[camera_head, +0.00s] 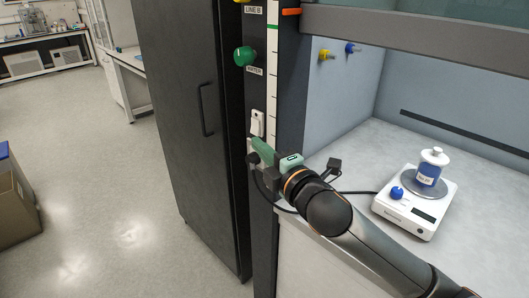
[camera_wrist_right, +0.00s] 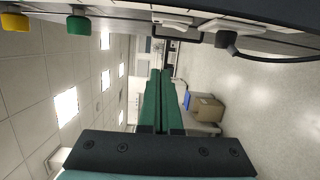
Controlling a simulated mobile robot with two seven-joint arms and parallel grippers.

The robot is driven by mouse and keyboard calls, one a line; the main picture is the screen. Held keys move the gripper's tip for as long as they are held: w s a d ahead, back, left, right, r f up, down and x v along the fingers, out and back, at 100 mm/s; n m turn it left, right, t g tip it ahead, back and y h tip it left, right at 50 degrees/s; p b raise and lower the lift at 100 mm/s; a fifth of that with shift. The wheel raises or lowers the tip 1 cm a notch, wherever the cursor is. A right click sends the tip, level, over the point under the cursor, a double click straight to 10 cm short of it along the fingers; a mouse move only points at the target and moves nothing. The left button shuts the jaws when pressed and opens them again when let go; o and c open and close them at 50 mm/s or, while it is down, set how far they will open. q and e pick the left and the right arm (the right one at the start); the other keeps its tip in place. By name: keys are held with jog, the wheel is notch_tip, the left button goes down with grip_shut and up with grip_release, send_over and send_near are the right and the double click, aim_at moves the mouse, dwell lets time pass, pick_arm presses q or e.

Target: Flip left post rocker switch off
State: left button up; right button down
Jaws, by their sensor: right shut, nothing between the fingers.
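The white rocker switch (camera_head: 257,122) sits on the dark left post (camera_head: 262,200), below the green knob. It also shows as a white plate at the top of the right wrist view (camera_wrist_right: 172,20); which way the rocker is tilted is too small to tell. My right gripper (camera_head: 254,143) has its green fingers shut and empty. Its tips are just below the switch in the head view; contact cannot be told there. In the wrist view the fingers (camera_wrist_right: 160,72) point past the post, apart from the switch plate. My left gripper is not in view.
A black plug (camera_head: 253,159) with a cable sits in the post just below the switch, close to my fingers. A green knob (camera_head: 245,56) sticks out above. A dark cabinet (camera_head: 190,110) stands left.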

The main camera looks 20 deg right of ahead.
jog(key=shift+s+d, duration=0.15)
jog(key=shift+s, duration=0.75)
jog(key=s+a+f+m+g+p, duration=0.15)
jog(key=f+m, duration=0.25)
jog(key=f, duration=0.5)
jog(key=s+a+f+m+g+p, duration=0.1)
jog(key=s+f+m+g, duration=0.2)
jog(key=f, duration=0.7)
jog(key=s+a+f+m+g+p, duration=0.2)
jog(key=s+f+m+g, duration=0.2)
jog(key=s+f+m, duration=0.6)
jog(key=s+f, duration=0.8)
jog(key=s, duration=0.1)
jog(key=shift+s+a+y, duration=0.15)
jog(key=shift+a+y, duration=0.1)
jog(key=shift+y, duration=0.05)
